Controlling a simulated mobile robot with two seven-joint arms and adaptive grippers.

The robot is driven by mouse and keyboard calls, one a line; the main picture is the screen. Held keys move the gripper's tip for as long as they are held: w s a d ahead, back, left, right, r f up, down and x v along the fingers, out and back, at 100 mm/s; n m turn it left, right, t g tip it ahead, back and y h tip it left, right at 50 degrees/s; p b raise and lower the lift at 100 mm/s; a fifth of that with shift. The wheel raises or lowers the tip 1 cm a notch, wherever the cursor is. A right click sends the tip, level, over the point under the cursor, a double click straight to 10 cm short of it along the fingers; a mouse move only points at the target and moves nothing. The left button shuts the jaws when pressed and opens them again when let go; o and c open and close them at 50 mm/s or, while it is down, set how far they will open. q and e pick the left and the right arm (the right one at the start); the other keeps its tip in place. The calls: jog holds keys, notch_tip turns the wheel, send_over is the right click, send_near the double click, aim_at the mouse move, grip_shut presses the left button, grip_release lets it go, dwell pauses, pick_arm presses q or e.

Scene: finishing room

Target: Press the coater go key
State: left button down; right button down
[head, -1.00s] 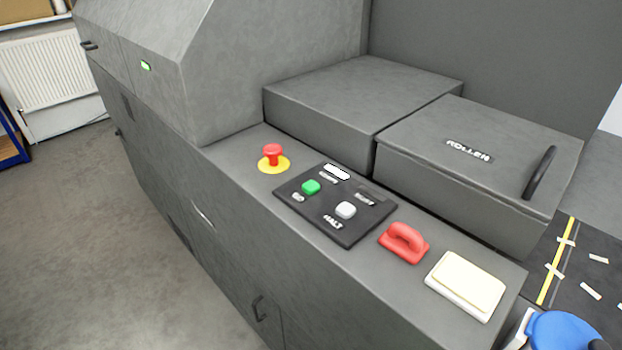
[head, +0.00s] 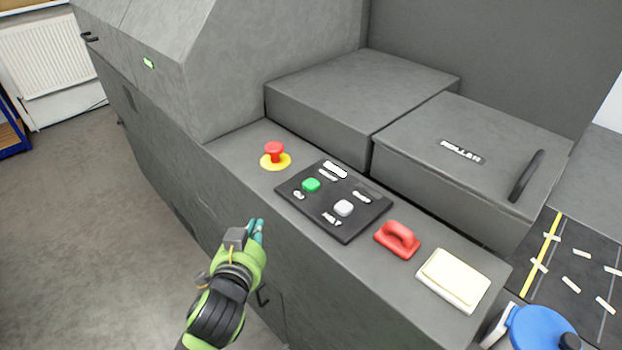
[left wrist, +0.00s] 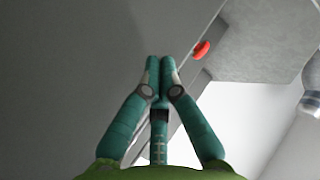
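The coater's black key panel (head: 333,201) lies on the grey ledge. It carries a green key (head: 311,185) at its left and a white key (head: 344,208) nearer the front, with white lettering too small to read surely. My left gripper (head: 257,229) is in front of the ledge, to the left of and below the panel, apart from it. In the left wrist view its teal fingers (left wrist: 160,62) meet at the tips, shut with nothing between them. The panel's keys do not show in that view. My right gripper is not in view.
A red mushroom button (head: 274,151) on a yellow disc stands left of the panel; it also shows in the left wrist view (left wrist: 201,50). A red handle (head: 398,239) and a cream pad (head: 453,279) lie to the right. A lidded box (head: 470,160) rises behind.

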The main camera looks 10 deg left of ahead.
pick_arm(q)
jog(key=w+d+r+m+t+h, duration=0.2)
jog(key=d+r+m+t+h, duration=0.25)
jog(key=r, duration=0.65)
jog(key=w+d+r+m+t+h, duration=0.2)
jog(key=d+r+m+t+h, duration=0.3)
jog(key=r, duration=0.6)
jog(key=s+d+r+m+g+h, duration=0.25)
jog(key=d+m+g+h, duration=0.45)
jog(key=m, duration=0.5)
jog(key=s+d+r+m+g+h, duration=0.25)
jog(key=d+m+g+h, duration=0.3)
jog(key=m+g, duration=0.5)
jog(key=w+f+m+g+y, duration=0.1)
jog(key=w+f+m+y, duration=0.2)
jog(key=f+m+y, duration=0.4)
jog(key=w+a+f+t+y, duration=0.1)
jog(key=w+a+y, duration=0.3)
jog(key=a, duration=0.2)
jog(key=w+a+f+n+t+y, duration=0.1)
jog(key=w+a+y, duration=0.3)
jog(key=a, duration=0.3)
jog(key=shift+a+f, duration=0.15)
jog(key=shift+f, duration=0.15)
